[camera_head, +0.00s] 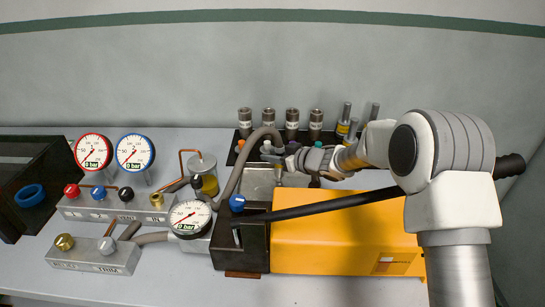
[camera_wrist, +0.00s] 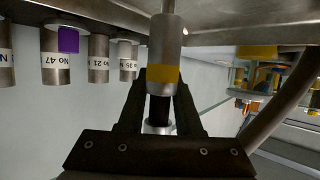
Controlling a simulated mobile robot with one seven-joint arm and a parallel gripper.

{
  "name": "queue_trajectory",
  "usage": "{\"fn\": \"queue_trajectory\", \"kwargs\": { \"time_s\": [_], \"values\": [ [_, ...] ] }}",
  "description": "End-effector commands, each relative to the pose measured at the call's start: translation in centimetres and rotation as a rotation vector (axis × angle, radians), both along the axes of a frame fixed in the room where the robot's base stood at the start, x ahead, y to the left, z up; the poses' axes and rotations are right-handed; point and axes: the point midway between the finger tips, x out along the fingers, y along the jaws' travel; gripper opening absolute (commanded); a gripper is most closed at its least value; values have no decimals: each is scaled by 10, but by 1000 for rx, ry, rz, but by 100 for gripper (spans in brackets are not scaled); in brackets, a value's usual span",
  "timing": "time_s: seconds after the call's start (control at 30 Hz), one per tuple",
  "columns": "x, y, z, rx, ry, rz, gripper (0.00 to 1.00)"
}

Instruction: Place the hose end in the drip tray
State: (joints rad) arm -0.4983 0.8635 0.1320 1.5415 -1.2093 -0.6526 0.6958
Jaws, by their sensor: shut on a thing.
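The grey hose (camera_head: 240,163) rises in an arc and bends over to my gripper (camera_head: 279,157). In the wrist view my gripper (camera_wrist: 160,98) is shut around a metal fitting with a yellow band, which appears to be the hose end (camera_wrist: 163,45). In the head view the hose end (camera_head: 279,173) points down below the jaws, over the metal drip tray (camera_head: 257,178). I cannot tell whether its tip touches the tray. My gripper and arm partly hide the tray's right side.
Labelled metal cylinders (camera_head: 269,120) stand in a row behind the tray. A yellow machine (camera_head: 340,235) with a black bar (camera_head: 325,204) is in front. Gauges (camera_head: 190,217), a jar (camera_head: 204,175) and valve blocks (camera_head: 95,259) are at left.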

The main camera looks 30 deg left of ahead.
Motion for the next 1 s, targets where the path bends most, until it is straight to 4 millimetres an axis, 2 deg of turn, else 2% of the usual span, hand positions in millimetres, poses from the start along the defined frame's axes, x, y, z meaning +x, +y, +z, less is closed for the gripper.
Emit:
{"fn": "queue_trajectory", "kwargs": {
  "time_s": [0.2,0.23,0.4,0.73,1.0],
  "values": [
    [0,0,-2,2,-1,0,0],
    [0,0,-3,0,0,0,35],
    [0,0,-3,0,0,1,63],
    [0,0,2,0,-1,1,63],
    [-9,-35,17,0,0,-2,63]
  ]
}}
